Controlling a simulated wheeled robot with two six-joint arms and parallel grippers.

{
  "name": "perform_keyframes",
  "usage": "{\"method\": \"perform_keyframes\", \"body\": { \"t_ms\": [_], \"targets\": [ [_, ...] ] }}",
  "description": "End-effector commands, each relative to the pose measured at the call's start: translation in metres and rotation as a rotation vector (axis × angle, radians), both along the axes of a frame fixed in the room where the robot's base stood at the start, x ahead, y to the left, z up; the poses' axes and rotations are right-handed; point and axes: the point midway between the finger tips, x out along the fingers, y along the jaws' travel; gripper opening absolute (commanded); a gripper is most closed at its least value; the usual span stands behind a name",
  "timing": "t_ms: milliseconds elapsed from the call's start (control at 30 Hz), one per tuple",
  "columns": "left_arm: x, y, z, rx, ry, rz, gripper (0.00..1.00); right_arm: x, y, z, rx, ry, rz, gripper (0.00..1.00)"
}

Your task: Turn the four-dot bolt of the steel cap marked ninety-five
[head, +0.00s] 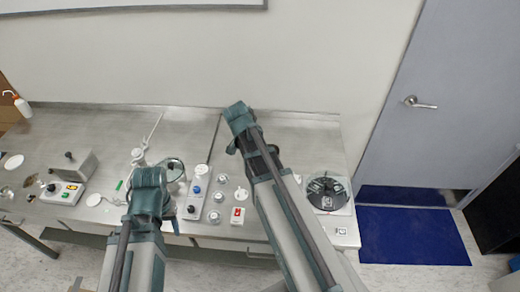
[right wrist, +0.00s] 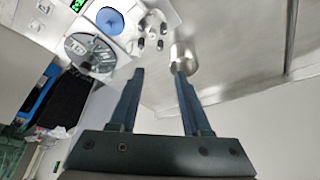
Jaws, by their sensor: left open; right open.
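I cannot read a ninety-five mark or bolt dots in either view. In the right wrist view, a pale fitting with several dark knobs (right wrist: 153,30) lies beyond my right gripper (right wrist: 157,72). A rounded silvery piece (right wrist: 190,60) shows by its right fingertip; whether they touch I cannot tell. The right gripper's two fingers are apart with nothing between them. In the head view the right forearm reaches over the bench and its fingers are hidden. My left gripper (head: 150,178) is open over the bench's front middle, its fingertips hard to make out.
The steel bench (head: 90,130) carries a round black-segmented device (head: 326,190) at right, a control box (head: 63,193) at left, and small knobbed units (head: 214,216) between the arms. A blue disc (right wrist: 110,22) shows in the right wrist view. The bench's back strip is mostly clear.

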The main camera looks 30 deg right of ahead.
Motion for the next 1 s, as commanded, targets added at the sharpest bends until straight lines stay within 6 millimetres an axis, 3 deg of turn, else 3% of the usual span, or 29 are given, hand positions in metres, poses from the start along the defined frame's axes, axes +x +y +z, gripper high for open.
{"method": "perform_keyframes", "body": {
  "t_ms": [167,400,633,800,1000],
  "targets": [
    [0.000,0.000,0.005,0.000,0.000,0.000,0.50,-0.004,-0.006,0.001,0.029,0.057,0.092,0.48],
    [0.000,0.000,0.017,-0.001,0.000,0.003,0.50,-0.020,-0.019,0.004,0.162,0.222,0.496,0.48],
    [0.000,0.000,0.024,-0.001,0.000,0.004,0.50,-0.030,-0.025,0.008,0.262,0.280,0.837,0.48],
    [0.000,0.000,0.026,-0.001,0.000,0.005,0.50,-0.033,-0.026,0.009,0.288,0.286,0.948,0.48],
    [0.000,0.000,0.025,-0.001,0.000,0.005,0.50,-0.033,-0.025,0.008,0.291,0.287,0.965,0.48]
  ]
}}
